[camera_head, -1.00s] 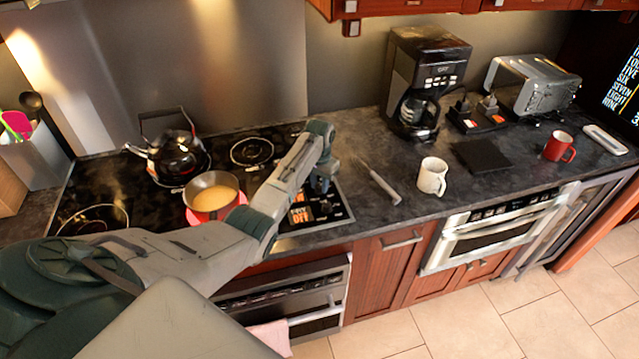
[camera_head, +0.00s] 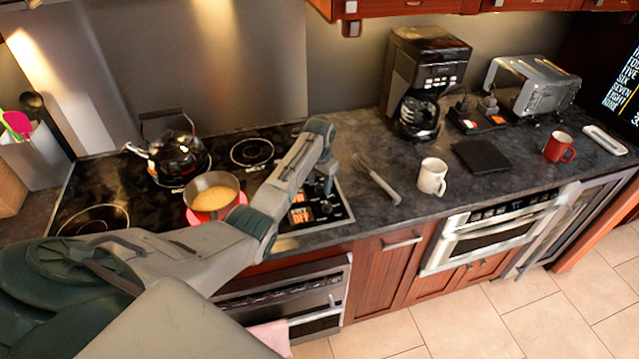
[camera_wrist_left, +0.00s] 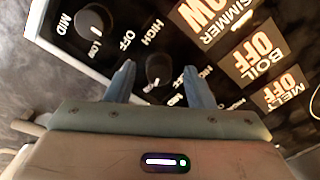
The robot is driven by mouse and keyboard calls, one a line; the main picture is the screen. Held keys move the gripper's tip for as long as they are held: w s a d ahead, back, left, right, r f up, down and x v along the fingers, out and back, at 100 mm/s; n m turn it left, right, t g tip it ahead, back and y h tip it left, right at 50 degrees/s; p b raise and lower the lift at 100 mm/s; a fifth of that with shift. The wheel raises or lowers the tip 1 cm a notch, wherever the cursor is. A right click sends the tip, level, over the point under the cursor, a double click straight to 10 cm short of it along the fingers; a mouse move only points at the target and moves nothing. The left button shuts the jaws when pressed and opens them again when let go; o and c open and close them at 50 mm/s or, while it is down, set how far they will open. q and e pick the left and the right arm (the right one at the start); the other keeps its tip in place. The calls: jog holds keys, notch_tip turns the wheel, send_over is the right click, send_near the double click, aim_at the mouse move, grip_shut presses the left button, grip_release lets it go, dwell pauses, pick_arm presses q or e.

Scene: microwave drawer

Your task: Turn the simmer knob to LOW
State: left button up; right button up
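The stove's control panel (camera_head: 325,213) lies at the right end of the black cooktop. In the left wrist view its display (camera_wrist_left: 222,15) reads SIMMER LOW, and the labels beside it read BOIL OFF and MELT OFF. A dark round knob (camera_wrist_left: 158,68) with a white pointer mark stands between the fingers of my left gripper (camera_wrist_left: 160,86). The fingers are apart, with a gap on each side of the knob. Another knob (camera_wrist_left: 96,22) is at the upper left. In the head view my left gripper (camera_head: 323,180) is over the panel, partly hidden by its own arm. My right gripper is out of view.
A red pan of yellowish food (camera_head: 213,196) sits on a glowing burner beside my left arm. A kettle (camera_head: 177,155) stands behind it. A grey-handled utensil (camera_head: 383,188) and a white mug (camera_head: 432,177) are right of the panel. A coffee maker (camera_head: 425,75) stands behind.

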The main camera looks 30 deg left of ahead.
aim_at(319, 186)
pick_arm(q)
jog(key=shift+r, duration=0.35)
notch_tip(319, 186, up, 10)
jog(key=b, duration=0.3)
jog(key=shift+b, duration=0.4)
